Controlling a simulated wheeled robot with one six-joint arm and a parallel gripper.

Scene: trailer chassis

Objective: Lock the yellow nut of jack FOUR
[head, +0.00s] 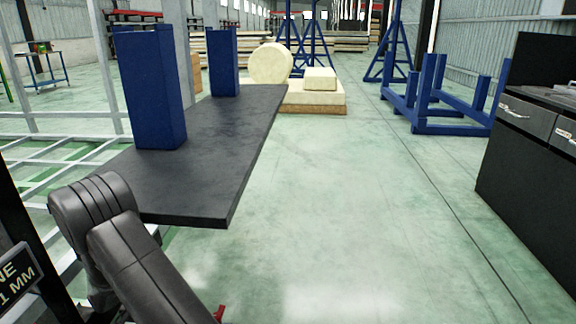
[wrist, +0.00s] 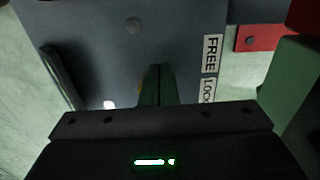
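In the wrist view, my gripper (wrist: 158,72) points at a dark grey plate (wrist: 185,30). Its two dark fingers are close together; the dim light hides whether anything is between them. A small yellowish patch (wrist: 143,82) shows at the left edge of the fingers and may be part of the yellow nut, most of which is hidden. The labels FREE (wrist: 212,53) and LOCK (wrist: 208,90) are on a strip right of the fingers, FREE farther up the picture. The head view does not show my gripper or the nut.
In the wrist view, a red part (wrist: 260,38) and a green block (wrist: 292,80) stand at right, and a dark bar (wrist: 62,78) at left. In the head view, a black slab (head: 215,150) with blue posts (head: 150,90) lies beyond my arm. The middle floor is clear.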

